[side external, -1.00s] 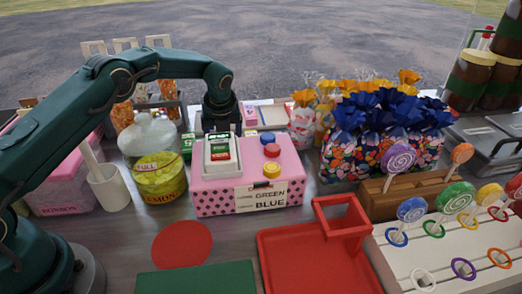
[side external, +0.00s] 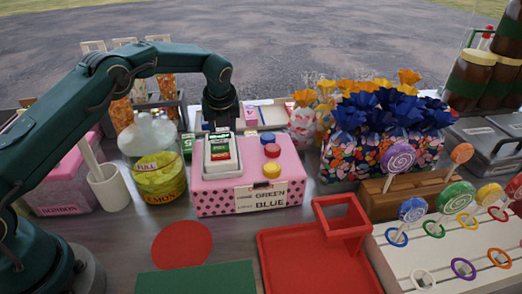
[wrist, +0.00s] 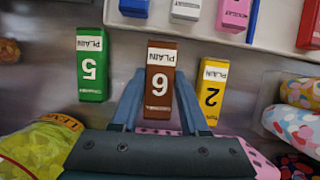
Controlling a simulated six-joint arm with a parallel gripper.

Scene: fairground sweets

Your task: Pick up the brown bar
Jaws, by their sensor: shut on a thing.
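The brown bar (wrist: 160,80), labelled PLAIN and 6, stands out in the middle of the wrist view. My gripper (wrist: 158,98) has one finger on each side of it and is shut on it. Whether the bar is clear of the metal surface, I cannot tell. In the side view my gripper (side external: 221,122) is behind the pink spotted box, which hides its fingertips and the brown bar.
A green bar (wrist: 92,65) and a yellow bar (wrist: 211,92) flank the brown one closely. A white tray (wrist: 232,35) holds more bars. The pink box (side external: 225,199), a lemon jar (side external: 160,176) and blue-tied sweet bags (side external: 375,150) stand nearby.

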